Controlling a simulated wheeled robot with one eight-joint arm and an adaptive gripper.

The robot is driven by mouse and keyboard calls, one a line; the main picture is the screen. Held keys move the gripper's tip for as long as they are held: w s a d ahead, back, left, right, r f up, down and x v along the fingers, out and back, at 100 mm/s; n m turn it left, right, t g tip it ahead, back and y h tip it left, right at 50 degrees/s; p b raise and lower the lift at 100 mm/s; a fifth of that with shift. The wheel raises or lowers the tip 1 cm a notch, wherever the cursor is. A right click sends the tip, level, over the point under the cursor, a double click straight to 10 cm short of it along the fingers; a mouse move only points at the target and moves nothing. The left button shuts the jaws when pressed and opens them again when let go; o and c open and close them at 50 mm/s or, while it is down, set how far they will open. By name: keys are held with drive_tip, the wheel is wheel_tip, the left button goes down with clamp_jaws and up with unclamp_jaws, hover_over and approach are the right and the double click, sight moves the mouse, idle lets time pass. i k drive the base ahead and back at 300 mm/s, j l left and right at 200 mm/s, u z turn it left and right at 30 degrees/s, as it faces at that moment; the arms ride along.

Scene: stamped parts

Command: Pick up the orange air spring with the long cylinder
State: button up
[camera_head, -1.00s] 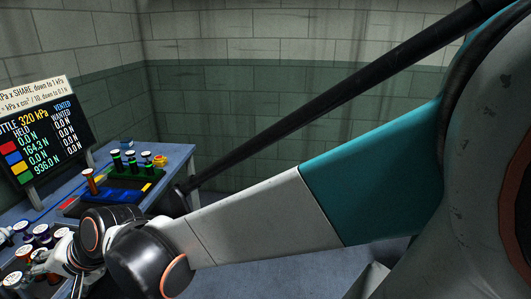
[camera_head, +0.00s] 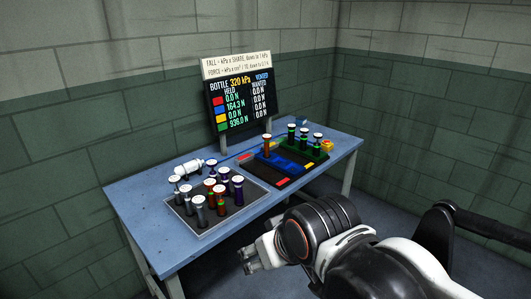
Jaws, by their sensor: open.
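Several air springs with white caps stand upright in a grey tray (camera_head: 180,211) on the left part of the table. Two orange-red ones stand near its middle, one farther back (camera_head: 209,197) and one nearer the front (camera_head: 220,207). Their cylinder lengths are too small and overlapped to compare. My gripper (camera_head: 249,262) is open and empty, in front of the table's near edge and apart from all the springs. Its fingers point left.
Grey and purple springs (camera_head: 238,190) crowd the tray. A white bottle (camera_head: 190,167) lies behind it. A display board (camera_head: 240,100) stands at the back. Green-bodied springs (camera_head: 304,138) stand right of the blue block (camera_head: 285,164). The table's front left corner (camera_head: 165,255) is bare.

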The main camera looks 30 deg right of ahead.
sight(267, 137)
drive_tip(key=i+l, duration=0.25)
drive_tip(key=i, duration=0.2)
drive_tip(key=i+l+z, duration=0.1)
drive_tip(key=i, duration=0.35)
drive_tip(key=l, duration=0.1)
